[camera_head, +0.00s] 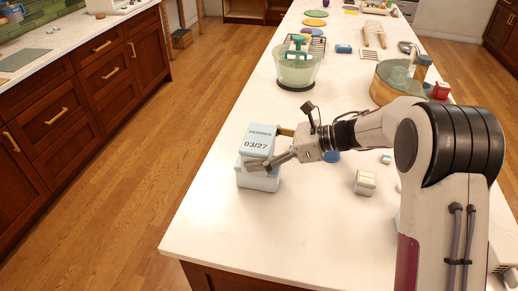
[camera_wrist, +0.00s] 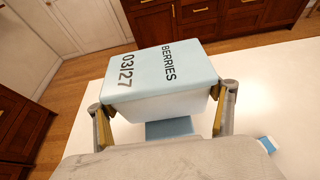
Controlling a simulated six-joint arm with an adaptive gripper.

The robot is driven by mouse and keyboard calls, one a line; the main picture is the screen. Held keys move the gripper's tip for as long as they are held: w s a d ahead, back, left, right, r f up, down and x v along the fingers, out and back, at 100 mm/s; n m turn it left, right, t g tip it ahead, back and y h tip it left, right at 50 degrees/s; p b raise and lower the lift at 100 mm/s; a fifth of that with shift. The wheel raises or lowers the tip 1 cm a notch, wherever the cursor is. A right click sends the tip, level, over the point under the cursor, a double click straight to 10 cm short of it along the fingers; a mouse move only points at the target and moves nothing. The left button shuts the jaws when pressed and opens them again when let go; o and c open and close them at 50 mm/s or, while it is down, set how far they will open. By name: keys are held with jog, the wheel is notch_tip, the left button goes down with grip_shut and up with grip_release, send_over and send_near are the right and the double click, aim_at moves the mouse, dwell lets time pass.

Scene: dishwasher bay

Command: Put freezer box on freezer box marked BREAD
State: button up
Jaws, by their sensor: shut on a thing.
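A freezer box (camera_head: 261,138) with a pale blue lid marked BERRIES 03/27 is held in my gripper (camera_head: 271,149). The wrist view shows this box (camera_wrist: 165,76) between the two fingers, lid up, with white sides. My gripper is shut on its sides. A second freezer box (camera_head: 259,181) stands on the counter directly under the held one. Part of its blue top (camera_wrist: 169,128) shows below the held box in the wrist view. Its label is hidden, so I cannot read BREAD. I cannot tell whether the two boxes touch.
The white counter (camera_head: 216,215) is clear to the front. A small cream box (camera_head: 365,182) and a blue item (camera_head: 332,156) lie to the right. The counter's left edge is near the boxes.

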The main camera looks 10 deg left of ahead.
jog(key=o, duration=1.4)
jog(key=shift+f, duration=0.15)
jog(key=shift+d+r, duration=0.1)
jog(key=shift+r, duration=0.1)
jog(key=v, duration=1.1)
jog(key=shift+d, duration=0.4)
jog(key=shift+r, duration=0.1)
